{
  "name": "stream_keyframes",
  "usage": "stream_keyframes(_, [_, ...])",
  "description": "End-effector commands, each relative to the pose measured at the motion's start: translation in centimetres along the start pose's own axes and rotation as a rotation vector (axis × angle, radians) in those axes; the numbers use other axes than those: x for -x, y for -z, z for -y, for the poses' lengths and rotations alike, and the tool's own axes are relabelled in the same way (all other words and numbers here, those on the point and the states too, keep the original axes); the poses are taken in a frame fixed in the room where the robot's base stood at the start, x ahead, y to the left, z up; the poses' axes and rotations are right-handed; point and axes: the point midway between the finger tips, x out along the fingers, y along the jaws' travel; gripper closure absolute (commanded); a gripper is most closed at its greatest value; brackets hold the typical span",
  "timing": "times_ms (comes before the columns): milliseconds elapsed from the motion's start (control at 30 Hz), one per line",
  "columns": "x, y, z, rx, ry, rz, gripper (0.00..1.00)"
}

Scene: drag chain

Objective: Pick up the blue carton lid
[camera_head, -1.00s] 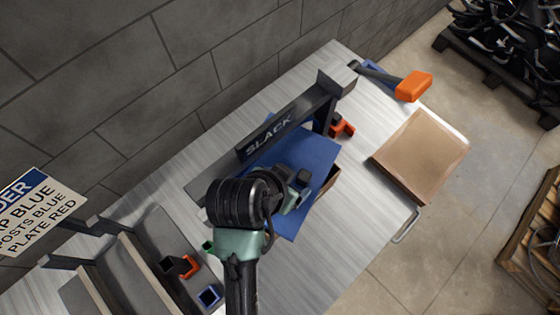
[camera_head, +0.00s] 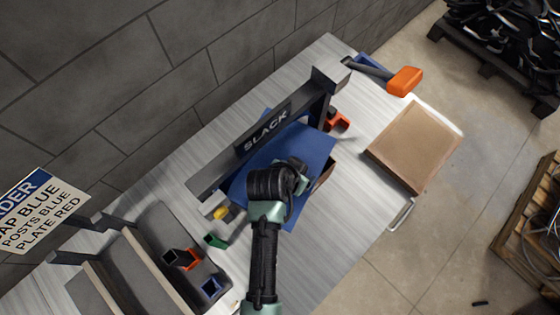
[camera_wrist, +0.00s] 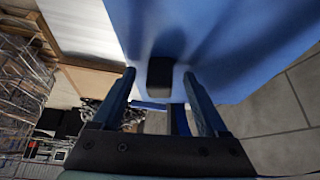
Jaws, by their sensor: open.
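The blue carton lid (camera_head: 315,147) is a flat blue sheet under the SLACK frame in the head view, with brown carton wall (camera_head: 325,174) showing at its right edge. In the wrist view the lid (camera_wrist: 225,35) fills the upper right, and a dark block-like handle (camera_wrist: 160,78) stands out from it. My gripper (camera_wrist: 159,82) is open, with one finger on each side of the handle. I cannot tell whether the fingers touch it. In the head view my wrist covers part of the lid and mostly hides the fingers.
The black SLACK frame (camera_head: 265,132) stands over the lid's back side. A brown box (camera_head: 413,148) lies to the right, and an orange-ended tool (camera_head: 405,81) lies behind it. Small coloured parts and a grey rack (camera_head: 170,235) are at the lower left. Bare tabletop lies in front.

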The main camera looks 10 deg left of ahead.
Motion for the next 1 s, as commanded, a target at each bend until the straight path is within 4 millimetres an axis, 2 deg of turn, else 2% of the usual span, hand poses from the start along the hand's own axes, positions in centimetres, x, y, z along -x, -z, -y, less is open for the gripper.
stream_keyframes(300, [-0.32, 0.03, 0.02, 0.000, 0.001, -0.001, 0.25])
stream_keyframes(700, [-0.30, 0.01, 0.02, 0.001, 0.000, -0.001, 0.97])
stream_keyframes(733, [-0.30, 0.01, 0.02, 0.001, 0.000, -0.001, 1.00])
stream_keyframes(1000, [-0.28, 0.04, 0.03, 0.000, 0.001, -0.001, 1.00])
